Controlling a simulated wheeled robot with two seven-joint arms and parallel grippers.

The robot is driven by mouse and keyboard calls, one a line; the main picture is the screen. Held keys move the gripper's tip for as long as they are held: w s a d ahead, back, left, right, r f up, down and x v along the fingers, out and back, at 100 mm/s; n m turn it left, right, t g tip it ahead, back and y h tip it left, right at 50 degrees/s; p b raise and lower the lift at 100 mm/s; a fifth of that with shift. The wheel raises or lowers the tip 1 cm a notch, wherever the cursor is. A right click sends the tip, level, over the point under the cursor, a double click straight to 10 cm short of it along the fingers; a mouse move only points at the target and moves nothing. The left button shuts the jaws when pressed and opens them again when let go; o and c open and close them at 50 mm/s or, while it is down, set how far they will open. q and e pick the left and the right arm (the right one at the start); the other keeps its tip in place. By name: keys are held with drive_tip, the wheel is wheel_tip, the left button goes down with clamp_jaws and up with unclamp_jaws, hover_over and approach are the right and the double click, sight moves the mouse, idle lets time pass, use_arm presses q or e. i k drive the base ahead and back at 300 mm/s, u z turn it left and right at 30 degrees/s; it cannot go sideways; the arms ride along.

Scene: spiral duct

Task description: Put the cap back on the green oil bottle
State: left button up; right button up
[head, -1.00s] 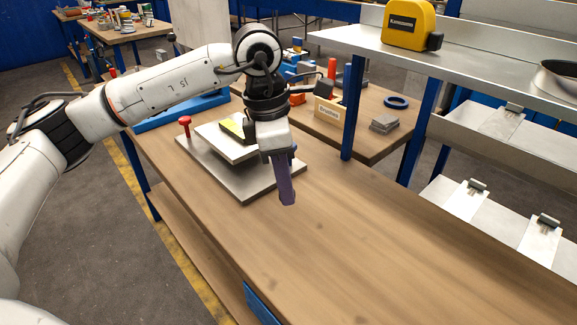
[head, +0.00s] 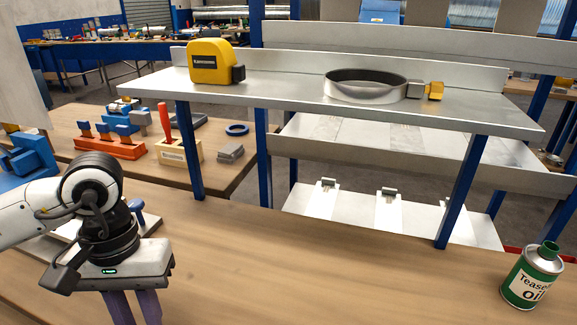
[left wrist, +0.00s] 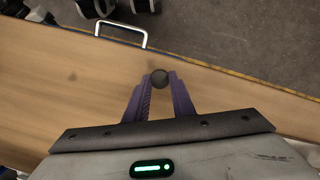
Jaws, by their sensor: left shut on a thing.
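The green oil bottle (head: 530,277), a can with a white label, stands upright on the bench at the far right of the head view. Its neck is narrow and green. My left gripper (head: 135,310) is at the lower left of the head view, far from the bottle, with its purple fingers pointing down and running out of the picture. My right gripper is not in view.
The wooden bench (head: 310,270) is clear between my left gripper and the bottle. A blue post (head: 460,195) rises behind the bottle.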

sight(539, 266)
drive_tip(key=z, duration=0.25)
drive_tip(key=k, duration=1.25)
drive_tip(key=z, duration=0.45)
